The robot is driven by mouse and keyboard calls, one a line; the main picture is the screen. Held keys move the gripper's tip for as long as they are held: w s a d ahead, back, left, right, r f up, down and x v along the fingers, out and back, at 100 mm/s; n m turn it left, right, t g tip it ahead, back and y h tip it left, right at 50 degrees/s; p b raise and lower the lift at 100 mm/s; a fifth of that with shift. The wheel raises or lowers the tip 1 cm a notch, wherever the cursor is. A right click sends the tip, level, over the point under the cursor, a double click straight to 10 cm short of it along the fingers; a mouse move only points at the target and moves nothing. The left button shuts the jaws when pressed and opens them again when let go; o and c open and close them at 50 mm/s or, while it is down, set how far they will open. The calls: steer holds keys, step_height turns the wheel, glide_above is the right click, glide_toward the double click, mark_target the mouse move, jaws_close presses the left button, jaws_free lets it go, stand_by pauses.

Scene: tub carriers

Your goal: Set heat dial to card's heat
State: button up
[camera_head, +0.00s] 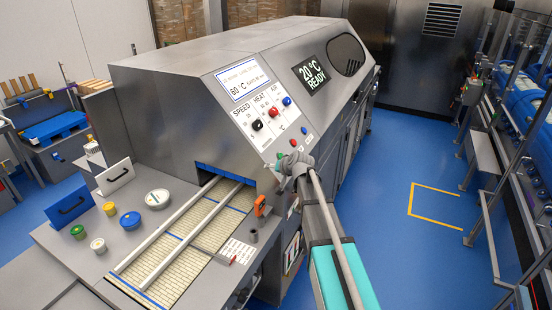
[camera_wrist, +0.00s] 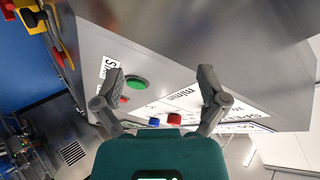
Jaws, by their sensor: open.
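The control panel is on the sloped front of the grey machine (camera_head: 190,90). The heat dial, a red knob (camera_head: 272,112), sits under HEAT, between a black knob (camera_head: 257,125) under SPEED and a blue knob (camera_head: 287,101) under AIR. The card (camera_head: 243,81) above reads 60 °C; its smaller text is hard to read. My gripper (camera_head: 293,160) is open and empty, below and right of the dials, apart from them. In the wrist view its fingers (camera_wrist: 160,78) are spread, with a red knob (camera_wrist: 174,119) and a blue knob (camera_wrist: 154,122) showing beyond. The dial's pointer is unclear.
A black display (camera_head: 310,72) reads 20 °C READY. Blue floor (camera_head: 390,200) at right is clear.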

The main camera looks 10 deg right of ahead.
steer(key=s+f+n+g+h+b, duration=0.1)
steer(key=s+f+g+b, duration=0.2)
steer(key=s+f, duration=0.3)
steer(key=s+d+f+n+g+h+b, duration=0.1)
steer(key=s+f, duration=0.5)
steer(key=s, duration=0.9)
steer(key=s+d+f+g+h+b, duration=0.1)
steer(key=s+f+g+b, duration=0.4)
steer(key=s, duration=0.6)
steer(key=shift+s+d+f+n+h+b, duration=0.25)
steer(key=shift+f+n+h+b, duration=0.15)
steer(key=shift+f+h+b, duration=0.3)
steer(key=shift+r, duration=0.1)
